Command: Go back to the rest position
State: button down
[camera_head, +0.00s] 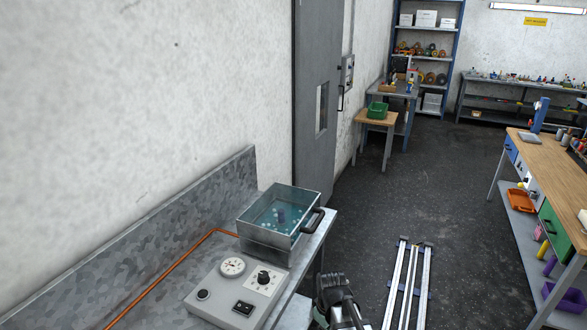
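Part of my gripper (338,298) shows at the bottom edge, right of the metal bench and left of the floor rails. Its fingers are not clear enough to tell whether it is open or shut, and no held object shows. A clear-walled bath (262,243) with a black handle and teal liquid stands on the bench, apart from my gripper. A small dark cylinder (282,216) sits in the liquid among pale bubbles or beads.
A grey control box (222,298) with a gauge and knobs stands in front of the bath. An orange pipe (165,274) runs along the bench. Rails (408,285) lie on the floor to the right.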

jog(key=s+d+f+m, duration=0.6)
jog(key=d+m, duration=0.2)
jog(key=s+f+g+b, duration=0.1)
jog(key=s+f+g, duration=0.2)
jog(key=s+f, duration=0.7)
jog(key=s+f+g+b, duration=0.1)
jog(key=s+f+g, duration=0.3)
jog(key=s+f, duration=0.7)
jog(key=s, duration=0.8)
jog(key=shift+a+f+b, duration=0.15)
jog(key=shift+a+b, duration=0.15)
jog(key=shift+s+a, duration=0.1)
